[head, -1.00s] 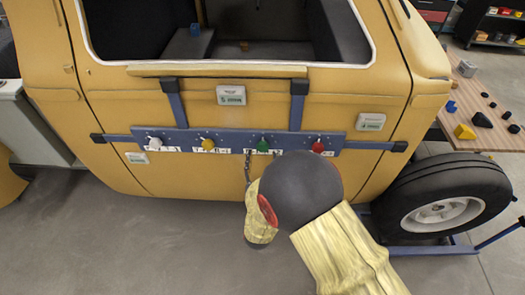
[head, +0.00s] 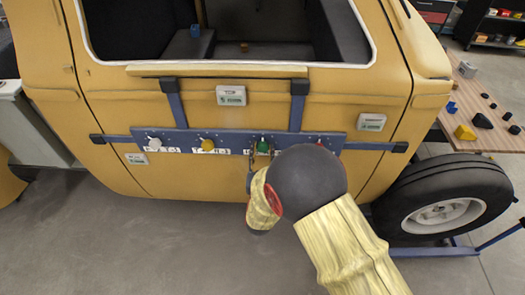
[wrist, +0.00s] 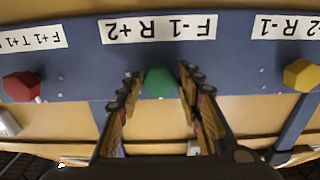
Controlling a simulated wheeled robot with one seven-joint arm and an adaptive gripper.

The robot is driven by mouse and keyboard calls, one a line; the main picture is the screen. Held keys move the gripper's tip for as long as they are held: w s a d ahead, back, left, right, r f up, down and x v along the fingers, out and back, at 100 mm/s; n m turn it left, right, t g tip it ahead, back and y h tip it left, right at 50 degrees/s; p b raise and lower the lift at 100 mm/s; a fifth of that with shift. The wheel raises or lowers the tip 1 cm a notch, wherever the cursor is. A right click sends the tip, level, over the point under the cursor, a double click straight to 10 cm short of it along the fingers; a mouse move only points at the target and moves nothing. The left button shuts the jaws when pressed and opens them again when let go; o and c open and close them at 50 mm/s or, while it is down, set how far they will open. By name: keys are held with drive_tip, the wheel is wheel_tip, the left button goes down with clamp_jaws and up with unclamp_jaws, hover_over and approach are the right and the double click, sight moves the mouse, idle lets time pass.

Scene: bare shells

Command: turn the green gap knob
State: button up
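The green knob (head: 263,146) is on the blue panel bar across the yellow shell's side, third from the left in the head view. In the wrist view the green knob (wrist: 159,82) lies between the two fingers of my gripper (wrist: 159,80). The fingers are open, one on each side, with a narrow gap to the knob on both sides. I cannot tell how deep they reach around it. An upside-down label (wrist: 159,27) reading "F-1 R+2" is beside the knob. In the head view my arm hides part of the gripper and the label.
A yellow knob (head: 208,146) and a white knob (head: 154,143) sit left of the green one. A red knob (wrist: 22,86) shows in the wrist view, mostly hidden by my arm in the head view. A wheel (head: 441,196) stands at right.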

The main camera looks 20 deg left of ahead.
drive_tip(key=c, duration=0.6)
drive_tip(key=shift+c, duration=0.2)
drive_tip(key=n, duration=0.4)
drive_tip(key=shift+n, duration=0.4)
drive_tip(key=shift+n+p, duration=0.3)
drive_tip(key=shift+n, duration=1.6)
drive_tip(key=o, duration=1.1)
drive_tip(key=shift+c, duration=0.2)
drive_tip(key=shift+o, duration=0.5)
